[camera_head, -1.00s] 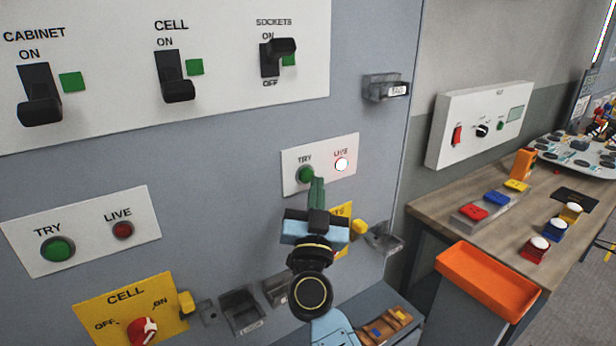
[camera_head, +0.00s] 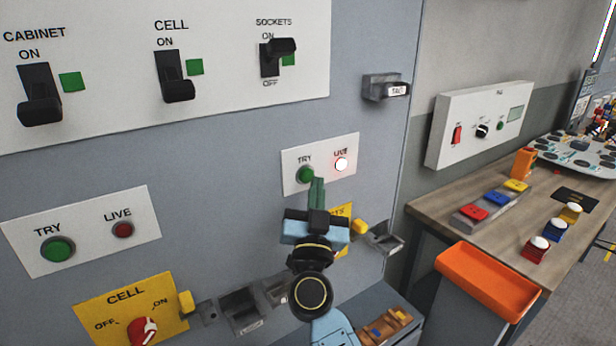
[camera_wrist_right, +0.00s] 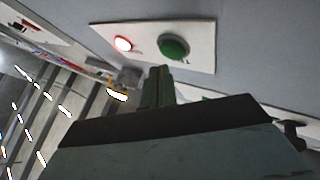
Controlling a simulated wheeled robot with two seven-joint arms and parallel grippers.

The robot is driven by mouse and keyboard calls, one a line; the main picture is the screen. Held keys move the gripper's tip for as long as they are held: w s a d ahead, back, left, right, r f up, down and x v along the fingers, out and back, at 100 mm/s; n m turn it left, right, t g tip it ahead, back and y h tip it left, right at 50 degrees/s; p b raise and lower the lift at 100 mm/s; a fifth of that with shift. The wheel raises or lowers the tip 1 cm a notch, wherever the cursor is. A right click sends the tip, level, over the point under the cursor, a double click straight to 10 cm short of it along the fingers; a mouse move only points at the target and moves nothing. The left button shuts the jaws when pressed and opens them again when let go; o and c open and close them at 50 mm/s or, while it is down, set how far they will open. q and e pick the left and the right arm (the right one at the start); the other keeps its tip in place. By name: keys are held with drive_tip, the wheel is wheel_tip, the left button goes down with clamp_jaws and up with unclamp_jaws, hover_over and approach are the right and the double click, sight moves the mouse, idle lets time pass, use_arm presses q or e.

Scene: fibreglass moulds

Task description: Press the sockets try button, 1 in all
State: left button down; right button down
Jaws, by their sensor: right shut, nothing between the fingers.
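The sockets try button (camera_head: 305,174) is a green round button on a small white plate (camera_head: 323,149) on the grey cabinet front. To its right a LIVE lamp (camera_head: 341,164) glows white with a red rim. My right gripper (camera_head: 317,184) is shut and empty, its fingertips just below the try button in the head view. In the right wrist view the green button (camera_wrist_right: 174,47) stands clear above the closed fingertips (camera_wrist_right: 158,75), with a visible gap, and the lit lamp (camera_wrist_right: 123,44) is beside it. The sockets switch (camera_head: 278,56) has its lever up. My left gripper is out of view.
Another TRY button (camera_head: 58,249) with a dark LIVE lamp (camera_head: 123,230) is at left, above a yellow CELL plate (camera_head: 112,304) with a red knob. Grey holders (camera_head: 240,310) stick out below. A bench (camera_head: 450,215) with an orange tray (camera_head: 488,279) stands at right.

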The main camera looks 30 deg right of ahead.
drive_tip(key=shift+w, duration=0.1)
idle(0.7)
drive_tip(key=shift+w+p, duration=0.3)
drive_tip(key=shift+w, duration=0.05)
drive_tip(key=shift+w+a, duration=0.1)
drive_tip(key=shift+w, duration=0.3)
idle(0.6)
idle(0.4)
drive_tip(key=shift+s+p, duration=0.7)
drive_tip(key=shift+s, duration=0.15)
